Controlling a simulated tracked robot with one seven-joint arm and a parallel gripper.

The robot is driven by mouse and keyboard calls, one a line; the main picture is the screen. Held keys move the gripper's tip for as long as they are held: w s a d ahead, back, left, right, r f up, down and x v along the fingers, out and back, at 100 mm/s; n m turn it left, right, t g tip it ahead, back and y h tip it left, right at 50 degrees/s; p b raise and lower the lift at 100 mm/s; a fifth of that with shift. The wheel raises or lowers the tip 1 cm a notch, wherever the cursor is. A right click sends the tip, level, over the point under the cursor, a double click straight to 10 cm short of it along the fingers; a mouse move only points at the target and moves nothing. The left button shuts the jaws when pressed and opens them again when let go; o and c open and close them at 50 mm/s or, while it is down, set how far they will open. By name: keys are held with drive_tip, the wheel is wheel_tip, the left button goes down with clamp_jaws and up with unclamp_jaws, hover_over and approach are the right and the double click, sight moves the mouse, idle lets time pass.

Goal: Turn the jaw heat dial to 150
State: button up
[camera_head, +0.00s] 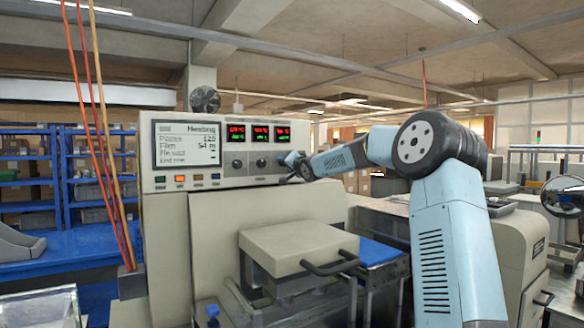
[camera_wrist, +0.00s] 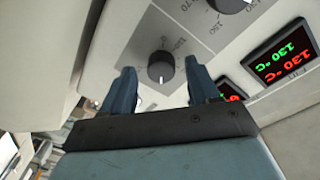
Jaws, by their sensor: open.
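A dark round dial (camera_wrist: 160,67) with a light pointer mark sits on the grey panel in the wrist view, with printed scale figures around it. My gripper (camera_wrist: 160,70) is open, with one blue finger on each side of this dial. I cannot tell whether the fingers touch it. In the head view my gripper (camera_head: 293,163) is at the right end of the control panel and hides the rightmost dial. Two other dials, the left (camera_head: 237,164) and the middle (camera_head: 261,162), show beside it. No label naming the jaw heat dial is readable.
Red-and-green displays (camera_head: 260,132) sit above the dials; one display (camera_wrist: 284,58) reads 130 °C in both colours. A status screen (camera_head: 187,147) and several small buttons (camera_head: 180,179) are on the panel's left. A beige cover with a handle (camera_head: 300,246) juts out below.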

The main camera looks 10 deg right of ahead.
drive_tip(key=v, duration=1.3)
drive_tip(key=shift+s, duration=0.15)
drive_tip(key=shift+f, duration=0.1)
